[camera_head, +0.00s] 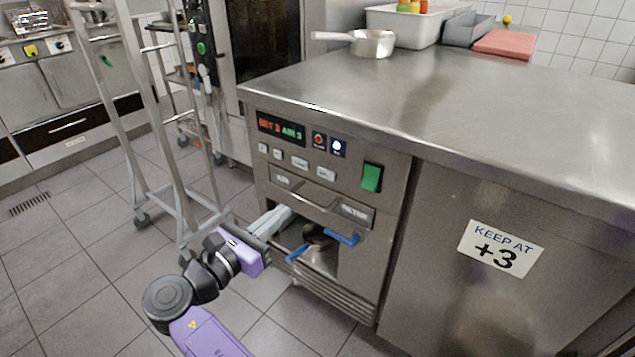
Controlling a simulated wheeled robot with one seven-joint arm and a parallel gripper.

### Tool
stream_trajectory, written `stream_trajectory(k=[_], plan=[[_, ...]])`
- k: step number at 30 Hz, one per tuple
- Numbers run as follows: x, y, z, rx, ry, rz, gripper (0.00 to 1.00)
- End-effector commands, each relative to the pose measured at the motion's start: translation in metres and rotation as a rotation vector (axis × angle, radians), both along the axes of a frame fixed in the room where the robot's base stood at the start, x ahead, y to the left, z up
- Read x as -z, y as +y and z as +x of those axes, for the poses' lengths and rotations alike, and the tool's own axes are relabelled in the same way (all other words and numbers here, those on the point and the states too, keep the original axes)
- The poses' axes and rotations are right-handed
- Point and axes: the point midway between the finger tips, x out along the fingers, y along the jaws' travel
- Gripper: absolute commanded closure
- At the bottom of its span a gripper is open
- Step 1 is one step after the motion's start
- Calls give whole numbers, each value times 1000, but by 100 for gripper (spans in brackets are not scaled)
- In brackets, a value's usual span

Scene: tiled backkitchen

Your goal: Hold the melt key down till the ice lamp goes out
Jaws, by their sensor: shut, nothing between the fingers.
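The control panel (290,150) is on the end of the steel counter. A lamp (338,147) glows white in a blue surround on it; its label is too small to read. A round red-marked indicator (319,140) is left of it. Several pale keys sit in a row below, including one in the middle (299,163) and one at the right (326,174). I cannot read which is the melt key. My gripper (289,213) is shut and empty, below and left of the keys, in front of the lower front, apart from the keys as far as I can tell.
A red and green display (281,128) and a green switch (372,177) flank the keys. A bar handle (312,205) and blue handles (342,239) stick out below, by an open compartment. A wheeled rack (160,130) stands left. A saucepan (371,43) is on the counter.

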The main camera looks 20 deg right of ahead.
Motion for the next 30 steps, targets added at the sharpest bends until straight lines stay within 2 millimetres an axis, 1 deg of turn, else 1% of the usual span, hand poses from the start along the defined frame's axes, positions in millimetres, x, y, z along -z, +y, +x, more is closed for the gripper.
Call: stream_trajectory(k=[7, 11, 14, 24, 30], plan=[[1, 0, 1, -2, -1, 2, 100], [1, -6, 5, -1, -3, 3, 100], [2, -17, 12, 0, -3, 5, 100], [3, -70, 51, 0, -4, 4, 100], [3, -97, 70, -1, -3, 4, 100]])
